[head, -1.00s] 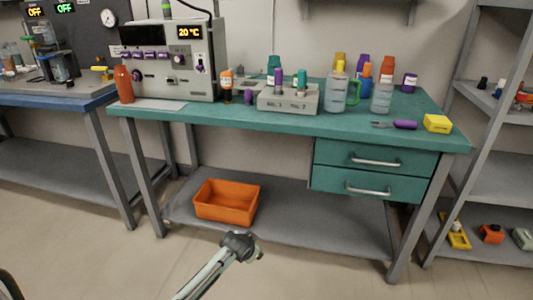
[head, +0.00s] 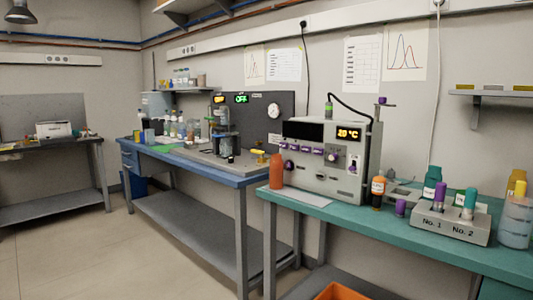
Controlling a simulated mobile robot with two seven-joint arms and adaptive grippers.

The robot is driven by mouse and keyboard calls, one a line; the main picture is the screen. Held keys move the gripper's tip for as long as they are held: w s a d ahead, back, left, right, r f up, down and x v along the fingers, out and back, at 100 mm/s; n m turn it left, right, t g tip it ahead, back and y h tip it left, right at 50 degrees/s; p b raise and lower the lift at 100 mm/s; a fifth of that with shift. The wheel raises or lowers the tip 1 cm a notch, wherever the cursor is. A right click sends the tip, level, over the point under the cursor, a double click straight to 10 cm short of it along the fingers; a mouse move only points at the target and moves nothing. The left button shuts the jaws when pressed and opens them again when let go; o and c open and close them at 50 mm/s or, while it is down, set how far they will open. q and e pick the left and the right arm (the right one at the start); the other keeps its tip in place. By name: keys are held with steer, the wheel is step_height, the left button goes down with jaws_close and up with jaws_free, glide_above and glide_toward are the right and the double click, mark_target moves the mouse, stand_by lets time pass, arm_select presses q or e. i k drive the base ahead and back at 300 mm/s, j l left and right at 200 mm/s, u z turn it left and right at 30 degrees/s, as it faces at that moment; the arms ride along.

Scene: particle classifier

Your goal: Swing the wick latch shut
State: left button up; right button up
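The grey instrument (head: 322,181) with a lit orange temperature display (head: 348,133) stands on the left end of the green bench (head: 303,206). Its front has a row of purple buttons (head: 312,150), a purple knob (head: 290,166) at lower left and a purple part (head: 353,163) on a pale panel at the right. I cannot tell which part is the wick latch, or whether it is open or shut. Neither of my grippers is in view.
An orange bottle (head: 276,172) stands left of the instrument. Right of it are a small orange-labelled bottle (head: 378,191) and a grey block (head: 452,222) holding capped vials. A blue bench (head: 231,178) adjoins at left. The floor (head: 115,255) at left is clear.

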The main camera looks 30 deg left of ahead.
mark_target(382, 101)
steer(key=i+l+u, duration=0.3)
steer(key=u, duration=0.15)
steer(key=i+l+u, duration=0.35)
steer(key=l+u, duration=0.15)
steer(key=i+l, duration=0.2)
steer(key=l, duration=0.2)
steer(key=i+l, duration=0.2)
steer(key=l, duration=0.15)
steer(key=k+j+z, duration=0.15)
steer(key=j, duration=0.25)
steer(key=k, duration=0.05)
